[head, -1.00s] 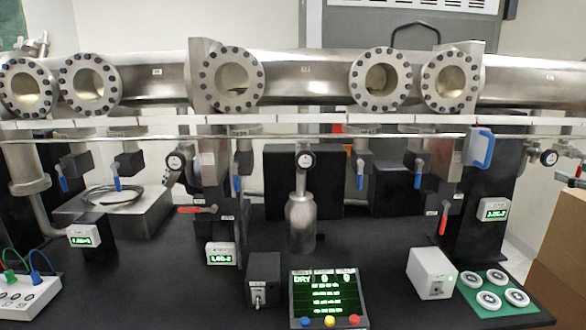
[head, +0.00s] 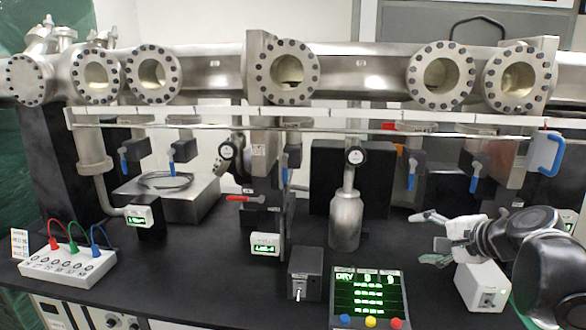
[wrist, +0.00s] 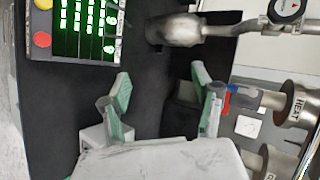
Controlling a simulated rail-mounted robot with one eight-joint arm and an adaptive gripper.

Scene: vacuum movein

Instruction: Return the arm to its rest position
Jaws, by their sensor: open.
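My gripper (head: 428,238) reaches in from the right in the head view, above the black bench top and pointing left. In the wrist view the two green-padded fingers of my gripper (wrist: 162,88) stand wide apart with nothing between them. In the head view my gripper is right of the metal cylinder (head: 345,220) and partly above the white switch box (head: 482,288). The black forearm hides the bench's right end.
A steel beam pipe (head: 205,75) with round flanged ports runs across the back. A clear rail (head: 290,122) hangs below it. A black display box (head: 368,293) stands in front. A white box with coloured cables (head: 68,265) is at left.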

